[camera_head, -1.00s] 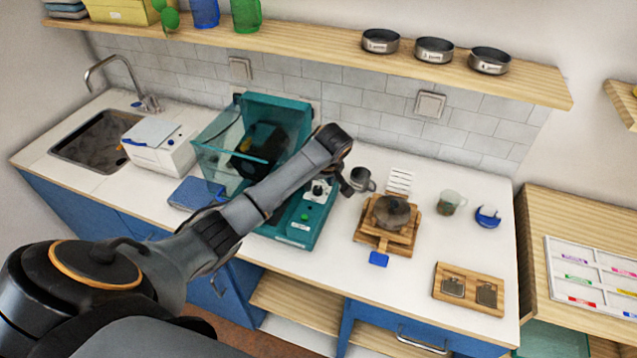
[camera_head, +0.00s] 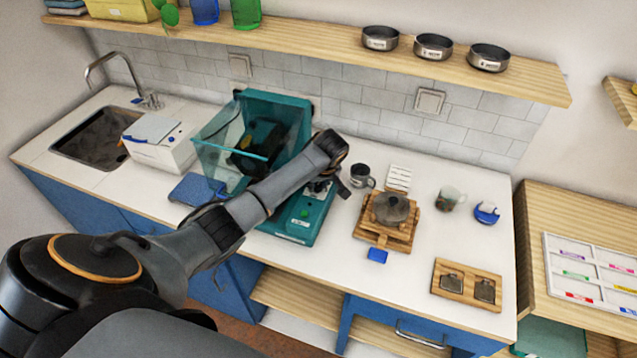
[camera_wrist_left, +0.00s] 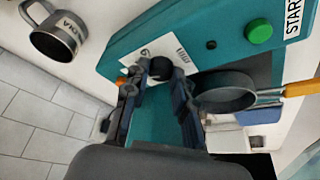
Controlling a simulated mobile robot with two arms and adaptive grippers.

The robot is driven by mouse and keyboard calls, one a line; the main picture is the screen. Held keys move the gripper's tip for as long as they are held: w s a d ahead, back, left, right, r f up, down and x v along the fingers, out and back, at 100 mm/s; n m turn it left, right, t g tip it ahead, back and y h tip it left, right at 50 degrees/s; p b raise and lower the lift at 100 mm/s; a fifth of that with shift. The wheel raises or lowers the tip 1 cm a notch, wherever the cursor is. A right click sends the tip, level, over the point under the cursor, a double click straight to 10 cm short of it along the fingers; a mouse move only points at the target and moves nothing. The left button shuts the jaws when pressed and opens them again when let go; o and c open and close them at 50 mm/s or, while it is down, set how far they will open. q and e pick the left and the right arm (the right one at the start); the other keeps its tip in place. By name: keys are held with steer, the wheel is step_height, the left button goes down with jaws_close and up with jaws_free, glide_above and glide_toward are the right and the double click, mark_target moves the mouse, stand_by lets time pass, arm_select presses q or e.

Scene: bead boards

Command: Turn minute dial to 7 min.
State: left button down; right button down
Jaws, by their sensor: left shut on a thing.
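The teal machine (camera_head: 296,228) stands on the counter with its clear door (camera_head: 222,150) open. In the left wrist view, a dark round dial (camera_wrist_left: 160,68) sits on a white marked plate (camera_wrist_left: 172,58) on the teal panel. My left gripper (camera_wrist_left: 161,78) has its two fingers on either side of this dial and is shut on it. In the head view the left gripper (camera_head: 333,183) is at the panel and mostly covers the dial. The marks are too small to read. My right gripper is not in view.
A green button (camera_wrist_left: 258,31) beside a START label (camera_wrist_left: 292,17) is on the same panel. A dark pan (camera_wrist_left: 226,93) with an orange handle is close to the fingers. A grey mug (camera_head: 361,176) and a pot (camera_head: 391,207) on a wooden stand are to the right.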

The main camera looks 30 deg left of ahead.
arm_select(q)
steer(key=m, duration=0.2)
steer(key=m+t+h, duration=0.1)
steer(key=m, duration=0.1)
steer(key=shift+s+a+m+h, duration=0.1)
steer(key=shift+a+m+h, duration=0.05)
steer(key=shift+m+h, duration=0.2)
steer(key=c, duration=1.1)
jaws_free()
steer(key=v, duration=1.2)
steer(key=shift+s+f, duration=0.1)
